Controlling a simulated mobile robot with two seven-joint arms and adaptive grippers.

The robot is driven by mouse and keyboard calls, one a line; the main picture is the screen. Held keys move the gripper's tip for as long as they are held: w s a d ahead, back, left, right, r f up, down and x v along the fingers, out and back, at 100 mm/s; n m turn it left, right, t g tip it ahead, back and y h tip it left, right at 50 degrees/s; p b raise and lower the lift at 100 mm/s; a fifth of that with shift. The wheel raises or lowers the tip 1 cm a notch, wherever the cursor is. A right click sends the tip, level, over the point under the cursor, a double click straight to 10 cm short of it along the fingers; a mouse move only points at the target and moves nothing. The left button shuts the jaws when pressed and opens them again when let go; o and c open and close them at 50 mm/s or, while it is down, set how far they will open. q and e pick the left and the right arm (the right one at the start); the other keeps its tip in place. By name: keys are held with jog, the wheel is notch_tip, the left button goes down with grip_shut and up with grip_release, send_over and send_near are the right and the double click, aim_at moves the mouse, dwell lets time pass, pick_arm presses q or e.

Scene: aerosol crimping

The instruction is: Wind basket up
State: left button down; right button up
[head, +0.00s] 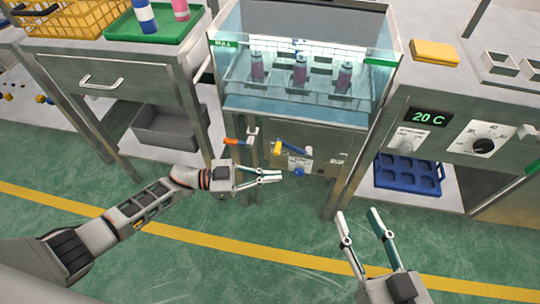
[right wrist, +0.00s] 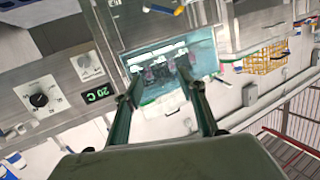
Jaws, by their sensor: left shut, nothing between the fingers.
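The glass water tank (head: 232,102) stands at the back centre. Several pink-and-grey cans (head: 300,72) stand upright inside it at water level; the basket under them is hard to make out. On the front panel below are a crank-like handle with yellow and blue parts (head: 292,149), an orange-tipped lever (head: 236,141) and a blue knob (head: 298,172). My left gripper (head: 281,176) is shut and empty, its tips just left of the blue knob; contact cannot be told. My right gripper (head: 358,213) is open and empty, low and right of the tank, which also shows in the right wrist view (right wrist: 145,62).
A right bench carries a yellow sponge-like block (head: 435,51), a 20 C display (head: 430,117) and a dial (head: 484,145); a blue tray (head: 408,173) sits below. A left bench holds a green tray (head: 127,30) and yellow basket (head: 45,24). Green floor is clear in front.

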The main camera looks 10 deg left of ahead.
pick_arm(q)
jog(key=a+f+n+t+y+b, duration=0.1)
jog(key=a+f+n+t+b, duration=0.3)
jog(key=n, duration=0.8)
jog(key=a+f+n+t+y+b, duration=0.25)
jog(key=n+t, duration=0.45)
jog(key=n, duration=0.5)
jog(key=a+f+n+t+y+b, duration=0.1)
jog(key=a+f+n+t+b, duration=0.3)
jog(key=n, duration=0.7)
jog(key=w+d+r+t+p, duration=0.1)
jog(key=w+d+r+p, duration=0.1)
jog(key=w+d+r, duration=0.5)
jog(key=shift+d+r+n, duration=0.35)
jog(key=shift+r+n, duration=0.05)
jog(key=shift+r, duration=0.15)
pick_arm(e)
jog(key=s+f+m+g, duration=0.1)
jog(key=s+f, duration=0.1)
jog(key=f, duration=0.6)
jog(key=s+a+f+m+g, duration=0.1)
jog(key=s+f, duration=0.2)
jog(key=f, duration=0.4)
jog(key=shift+s+a+f+g, duration=0.15)
jog(key=shift+a+f+g, duration=0.15)
jog(key=shift+f+g, duration=0.1)
pick_arm(q)
jog(key=shift+w, duration=0.1)
